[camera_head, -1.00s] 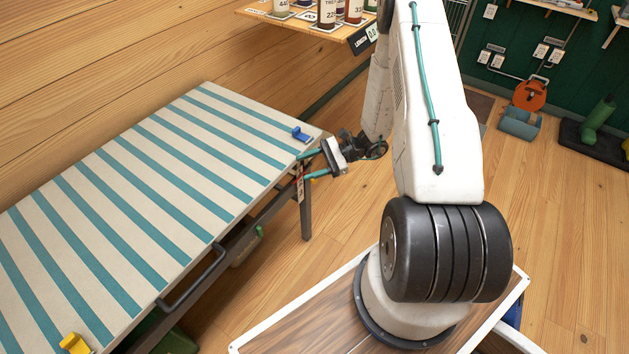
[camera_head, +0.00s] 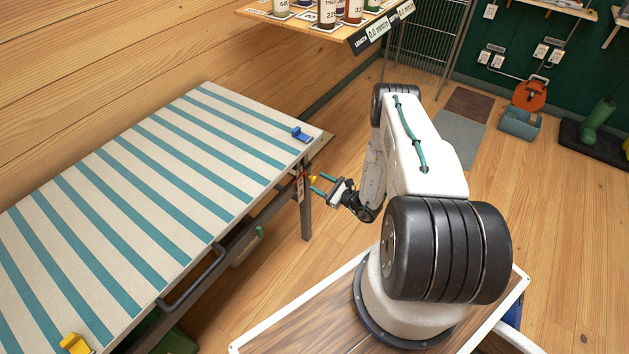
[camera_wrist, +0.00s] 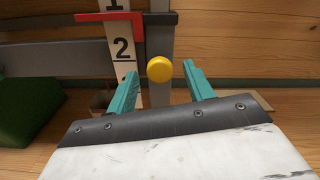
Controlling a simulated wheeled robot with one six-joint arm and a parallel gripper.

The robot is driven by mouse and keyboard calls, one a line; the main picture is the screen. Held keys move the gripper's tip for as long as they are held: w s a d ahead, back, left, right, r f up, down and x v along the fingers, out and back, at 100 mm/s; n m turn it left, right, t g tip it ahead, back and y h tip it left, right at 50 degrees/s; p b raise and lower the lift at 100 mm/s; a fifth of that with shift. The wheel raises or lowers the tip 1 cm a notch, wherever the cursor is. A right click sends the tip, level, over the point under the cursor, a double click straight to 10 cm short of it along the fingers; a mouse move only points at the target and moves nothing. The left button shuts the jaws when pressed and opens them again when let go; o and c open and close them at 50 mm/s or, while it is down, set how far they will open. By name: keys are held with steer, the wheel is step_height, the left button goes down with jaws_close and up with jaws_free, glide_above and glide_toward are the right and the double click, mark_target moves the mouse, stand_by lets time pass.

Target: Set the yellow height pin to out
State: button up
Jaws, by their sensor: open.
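The yellow height pin (camera_wrist: 159,69) shows as a round knob on a grey table leg (camera_wrist: 160,40) in the wrist view. In the head view the pin (camera_head: 312,179) is a small yellow spot by the leg at the table's far right corner. My gripper (camera_head: 319,184) is open and empty beside the leg, its teal fingers pointing at the pin. In the wrist view the fingers lie to the left and right of the knob, with gaps on both sides. I cannot tell how far the pin sticks out.
A white number scale (camera_wrist: 121,45) with a red marker (camera_wrist: 138,18) stands just left of the pin. The striped table (camera_head: 150,190) carries a blue clamp (camera_head: 301,134) and a yellow one (camera_head: 75,343). A shelf of bottles (camera_head: 335,28) hangs behind.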

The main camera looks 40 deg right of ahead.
steer(key=shift+x, duration=1.55)
jaws_close()
steer(key=shift+v, duration=1.5)
jaws_free()
steer(key=shift+s, duration=0.15)
glide_toward(316, 181)
steer(key=shift+s+r, duration=0.15)
